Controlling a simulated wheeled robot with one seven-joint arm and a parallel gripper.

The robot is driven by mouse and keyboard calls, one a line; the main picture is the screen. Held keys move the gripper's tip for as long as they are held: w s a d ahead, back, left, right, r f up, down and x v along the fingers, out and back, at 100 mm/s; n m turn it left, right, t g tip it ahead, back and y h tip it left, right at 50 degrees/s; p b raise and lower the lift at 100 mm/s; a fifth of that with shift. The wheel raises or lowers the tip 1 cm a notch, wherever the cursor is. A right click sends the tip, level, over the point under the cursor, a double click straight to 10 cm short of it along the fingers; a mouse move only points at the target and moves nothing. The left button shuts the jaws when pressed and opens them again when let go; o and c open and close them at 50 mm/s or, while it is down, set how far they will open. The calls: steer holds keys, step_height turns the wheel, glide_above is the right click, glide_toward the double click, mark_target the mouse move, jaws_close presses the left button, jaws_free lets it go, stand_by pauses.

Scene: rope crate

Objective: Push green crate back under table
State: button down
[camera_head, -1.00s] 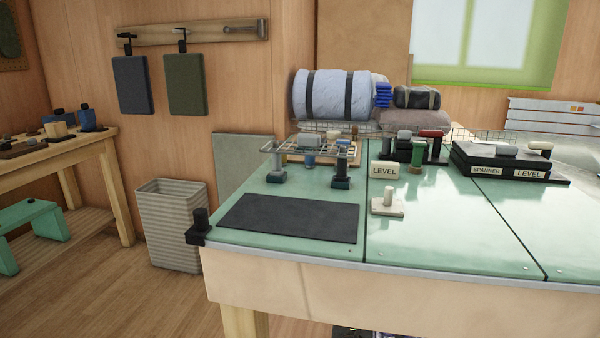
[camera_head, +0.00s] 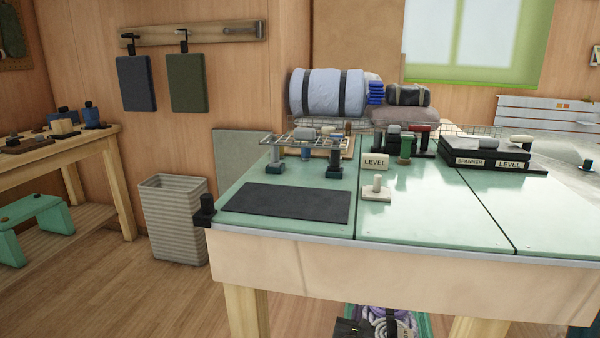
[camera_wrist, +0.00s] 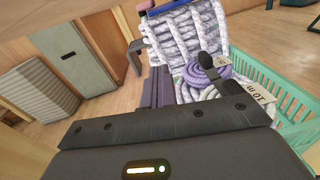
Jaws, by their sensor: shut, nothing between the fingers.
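The green crate (camera_wrist: 283,108) shows at the right in the wrist view, with open slatted walls. It holds thick pale rope (camera_wrist: 190,45), a purple rope coil (camera_wrist: 212,72) and tagged coils. In the head view a small part of the crate (camera_head: 425,322) shows at the bottom edge, below the table front; most of it is cut off. My gripper (camera_wrist: 160,72) is shut and empty, with its fingers beside the crate's contents in the wrist view. I cannot tell whether it touches the crate.
The green-topped table (camera_head: 300,238) stands above, with wooden legs (camera_head: 246,312) either side of the crate's visible part. A ribbed bin (camera_head: 174,225) stands left of the table. Open wooden floor (camera_head: 130,295) lies at the left front.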

steer(key=s+d+m+g+h+p, duration=0.1)
steer(key=s+d+m+g+p, duration=0.1)
steer(key=s+d+m+g, duration=0.6)
steer(key=s+d+m+g+h+p, duration=0.1)
steer(key=s+d+m+g, duration=0.15)
steer(key=s+m, duration=0.65)
steer(key=s+a+r+m+g+y+p, duration=0.1)
steer(key=s+a+r+m+y+p, duration=0.1)
steer(key=s+a+r+m, duration=0.45)
steer(key=s+a+r+m+g+y+p, duration=0.1)
steer(key=s+a+r+m+g+y, duration=0.15)
steer(key=s+r, duration=0.45)
steer(key=s+a+r+m+y+p, duration=0.2)
steer(key=s+a+r+m, duration=0.15)
steer(key=r+m, duration=0.4)
step_height(320, 180, up, 40)
steer(key=n+p, duration=0.1)
steer(key=p, duration=3.6)
steer(key=shift+w+f+n, duration=0.2)
steer(key=shift+w+n, duration=0.1)
steer(key=shift+n, duration=0.05)
